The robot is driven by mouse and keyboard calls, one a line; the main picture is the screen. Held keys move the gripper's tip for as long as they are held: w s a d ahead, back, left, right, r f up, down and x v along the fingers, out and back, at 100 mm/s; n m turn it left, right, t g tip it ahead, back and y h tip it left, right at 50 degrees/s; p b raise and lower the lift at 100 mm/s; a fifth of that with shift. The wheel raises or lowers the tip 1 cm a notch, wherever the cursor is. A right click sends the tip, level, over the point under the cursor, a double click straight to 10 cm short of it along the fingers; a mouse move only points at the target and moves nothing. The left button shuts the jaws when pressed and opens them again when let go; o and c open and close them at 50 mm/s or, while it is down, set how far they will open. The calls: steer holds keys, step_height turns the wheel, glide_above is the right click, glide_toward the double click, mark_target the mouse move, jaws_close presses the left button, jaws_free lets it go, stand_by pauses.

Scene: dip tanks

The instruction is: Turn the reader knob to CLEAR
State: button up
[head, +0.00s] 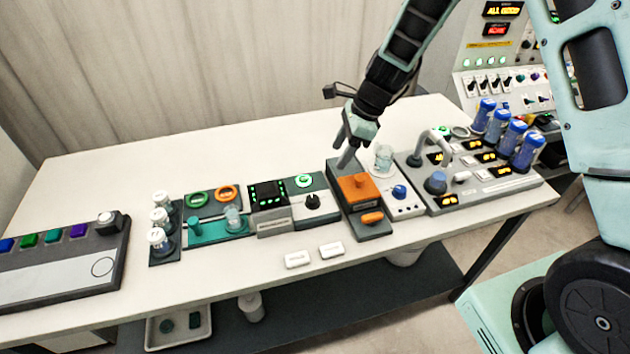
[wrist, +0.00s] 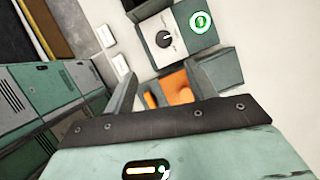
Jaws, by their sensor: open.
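The reader (head: 268,207) is a dark box with a small lit green display, standing mid-table in the head view. A black knob (head: 312,201) sits on the pale panel joined to its right, in front of a round green-lit button (head: 304,181). In the wrist view the knob (wrist: 164,39) shows a white pointer line; its labels are too small to read. My gripper (head: 346,150) is open and empty, above and behind the orange block, to the right of the knob. In the wrist view its two fingers (wrist: 163,90) stand apart, with the orange block beyond them.
The orange block (head: 357,187) on a dark base stands right of the knob. A glass beaker (head: 383,160) and a blue-knobbed unit (head: 400,193) are further right. Two white blocks (head: 298,259) lie near the front edge. The table's back left is clear.

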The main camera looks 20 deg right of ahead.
steer(key=p, duration=0.4)
glide_toward(313, 198)
steer(key=shift+m, duration=0.3)
steer(key=x, duration=0.8)
steer(key=shift+a+f, duration=0.1)
steer(key=shift+f, duration=0.25)
steer(key=shift+c, duration=0.4)
steer(key=c, duration=0.9)
